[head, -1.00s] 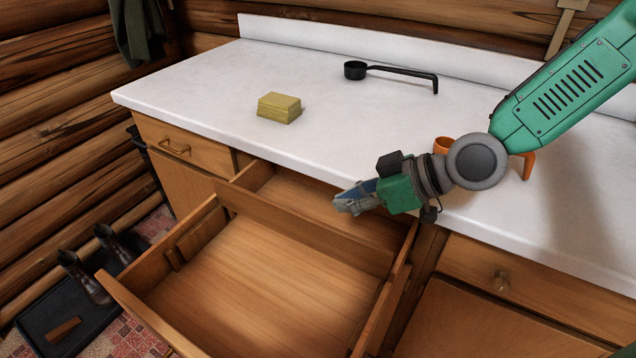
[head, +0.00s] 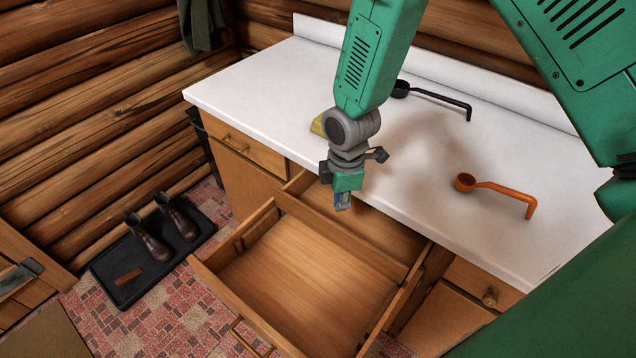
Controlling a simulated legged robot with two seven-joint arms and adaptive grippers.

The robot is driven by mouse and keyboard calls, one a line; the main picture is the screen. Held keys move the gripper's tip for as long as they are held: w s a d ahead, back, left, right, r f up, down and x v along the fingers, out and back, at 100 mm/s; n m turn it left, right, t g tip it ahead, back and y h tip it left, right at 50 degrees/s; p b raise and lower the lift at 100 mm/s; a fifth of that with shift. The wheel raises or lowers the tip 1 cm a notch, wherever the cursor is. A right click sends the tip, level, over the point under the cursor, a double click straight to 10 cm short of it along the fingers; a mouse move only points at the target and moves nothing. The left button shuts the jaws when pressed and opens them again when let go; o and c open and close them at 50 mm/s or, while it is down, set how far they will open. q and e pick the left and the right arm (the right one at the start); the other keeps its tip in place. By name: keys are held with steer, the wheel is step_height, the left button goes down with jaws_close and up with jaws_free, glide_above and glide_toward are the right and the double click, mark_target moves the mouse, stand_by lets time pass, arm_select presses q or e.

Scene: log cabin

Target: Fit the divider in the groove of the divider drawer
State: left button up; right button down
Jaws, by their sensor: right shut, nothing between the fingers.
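The divider drawer (head: 300,285) is pulled out below the counter, its wooden floor bare in front. The divider (head: 372,255) is a long wooden board standing crosswise in the drawer, with a rear space behind it. An upright strip (head: 240,243) shows on the drawer's left inner wall, in front of the divider's left end. I cannot tell whether the board's ends sit in the groove. My right gripper (head: 343,203) is shut and empty, pointing down over the drawer's rear part, apparently apart from the divider. My left gripper is out of view.
The white counter (head: 250,95) holds a yellow sponge (head: 317,126), partly hidden by my right arm, a black scoop (head: 430,95) and an orange scoop (head: 495,187). Boots (head: 150,240) stand on a black tray (head: 110,265) on the floor at left.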

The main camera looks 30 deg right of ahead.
mark_target(334, 225)
steer(key=shift+w+a+r, duration=0.15)
steer(key=shift+a+r, duration=0.1)
steer(key=shift+a, duration=0.3)
steer(key=shift+a+f+n, duration=0.1)
steer(key=shift+f+n, duration=0.1)
steer(key=shift+n, duration=0.1)
steer(key=f+b, duration=0.5)
steer(key=shift+d+f, duration=0.25)
steer(key=shift+d, duration=0.05)
steer(key=shift+f, duration=0.15)
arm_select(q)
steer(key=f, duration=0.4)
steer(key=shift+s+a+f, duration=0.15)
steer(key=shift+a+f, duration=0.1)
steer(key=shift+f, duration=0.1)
arm_select(e)
steer(key=shift+a, duration=0.15)
arm_select(q)
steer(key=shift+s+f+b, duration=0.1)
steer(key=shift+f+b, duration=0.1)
steer(key=shift+b, duration=0.2)
arm_select(e)
steer(key=shift+f, duration=0.3)
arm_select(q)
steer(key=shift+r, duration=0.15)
arm_select(e)
steer(key=shift+r, duration=0.1)
